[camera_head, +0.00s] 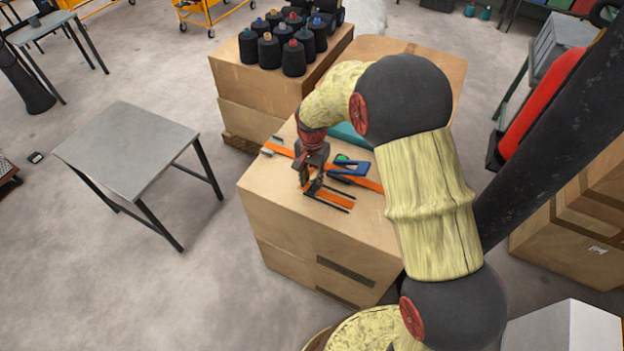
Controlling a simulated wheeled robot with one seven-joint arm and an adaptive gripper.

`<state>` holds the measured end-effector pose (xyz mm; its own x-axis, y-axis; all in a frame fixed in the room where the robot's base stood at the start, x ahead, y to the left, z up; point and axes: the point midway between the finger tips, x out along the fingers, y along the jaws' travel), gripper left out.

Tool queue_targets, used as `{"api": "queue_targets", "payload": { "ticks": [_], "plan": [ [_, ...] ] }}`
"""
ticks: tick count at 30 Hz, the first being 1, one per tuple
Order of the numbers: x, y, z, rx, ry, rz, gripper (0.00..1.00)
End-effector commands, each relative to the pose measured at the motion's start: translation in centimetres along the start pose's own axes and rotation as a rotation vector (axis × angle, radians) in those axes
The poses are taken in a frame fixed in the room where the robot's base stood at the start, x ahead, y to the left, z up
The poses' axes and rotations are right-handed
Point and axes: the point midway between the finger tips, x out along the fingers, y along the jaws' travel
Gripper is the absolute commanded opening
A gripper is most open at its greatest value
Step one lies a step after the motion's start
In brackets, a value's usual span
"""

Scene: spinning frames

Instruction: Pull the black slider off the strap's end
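An orange strap (369,184) lies across the top of the cardboard box (270,183); my gripper hides part of it. Its left part (281,150) shows to the left of my wrist. My gripper (307,186) points down over the box top, close to a shorter orange piece (336,198) with thin black bars along both sides. I cannot tell whether the gripper touches it, or whether the fingers are open or shut. The black slider cannot be told apart for certain from the small dark parts around the gripper.
A blue tool (352,168) and a small green item (341,157) lie right of my gripper. Cones of dark yarn (293,58) stand on a box behind. A grey table (125,150) stands left, across open floor. The box top's front is bare.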

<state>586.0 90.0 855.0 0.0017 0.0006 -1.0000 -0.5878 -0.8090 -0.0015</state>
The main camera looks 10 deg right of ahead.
Motion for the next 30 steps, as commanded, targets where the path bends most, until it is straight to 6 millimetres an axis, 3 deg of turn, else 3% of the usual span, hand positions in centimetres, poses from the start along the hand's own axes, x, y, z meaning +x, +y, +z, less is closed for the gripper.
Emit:
{"api": "queue_targets", "payload": {
  "ticks": [8, 21, 30],
  "plan": [
    [-1.1, 0.0, -0.1, 0.000, 0.001, -0.001, 0.26],
    [-9.4, -0.1, 0.0, 0.000, 0.002, -0.002, 0.26],
    [-11.9, -0.1, 0.0, -0.001, 0.000, 0.000, 0.26]
  ]
}}
